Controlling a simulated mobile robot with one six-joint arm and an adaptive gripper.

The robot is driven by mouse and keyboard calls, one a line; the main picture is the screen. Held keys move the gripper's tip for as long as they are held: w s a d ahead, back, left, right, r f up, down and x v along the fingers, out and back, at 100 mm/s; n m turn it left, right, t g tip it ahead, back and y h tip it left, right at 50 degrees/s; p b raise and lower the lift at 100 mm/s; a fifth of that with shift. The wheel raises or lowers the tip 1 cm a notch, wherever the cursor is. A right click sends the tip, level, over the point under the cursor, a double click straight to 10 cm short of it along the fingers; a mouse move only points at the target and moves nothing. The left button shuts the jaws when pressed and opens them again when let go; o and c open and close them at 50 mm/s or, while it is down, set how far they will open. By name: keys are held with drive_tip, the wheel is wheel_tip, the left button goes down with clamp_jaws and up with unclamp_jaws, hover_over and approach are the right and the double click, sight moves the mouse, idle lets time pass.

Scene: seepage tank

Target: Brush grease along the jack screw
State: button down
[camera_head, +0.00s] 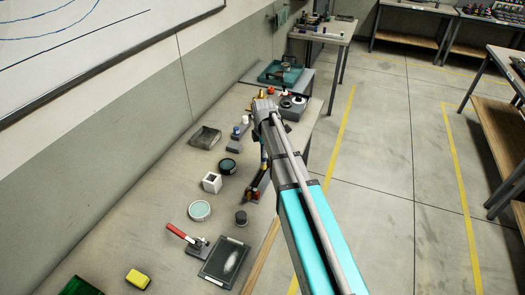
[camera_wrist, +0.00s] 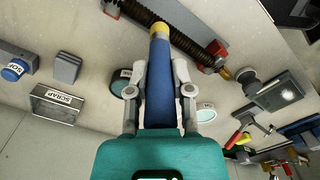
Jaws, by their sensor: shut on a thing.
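The jack screw (camera_wrist: 188,37) is a dark threaded rod between red end pieces, running diagonally across the top of the wrist view. In the head view part of it shows (camera_head: 262,183) beside my arm, with a red piece at its near end. My gripper (camera_wrist: 160,76) is shut on the brush (camera_wrist: 161,100), which has a thick blue handle with a yellow band at its far end. That end overlaps the screw's near side in the wrist view. Bristles are not visible, so I cannot tell whether it touches the screw.
A yellow block (camera_head: 138,278) lies at front left.

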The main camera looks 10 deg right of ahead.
drive_tip(key=shift+s+a, duration=0.45)
drive_tip(key=shift+s, duration=0.2)
drive_tip(key=shift+s+a, duration=0.4)
drive_tip(key=shift+s, duration=0.25)
idle(1.0)
wheel_tip(320, 180, up, 7)
drive_tip(key=p, duration=0.7)
idle(0.5)
drive_tip(key=shift+w+f, duration=0.1)
idle(0.7)
wheel_tip(320, 180, down, 4)
drive_tip(key=b, duration=0.3)
drive_tip(key=shift+r+b, duration=0.25)
drive_tip(key=shift+b, duration=0.1)
drive_tip(key=shift+a, duration=1.05)
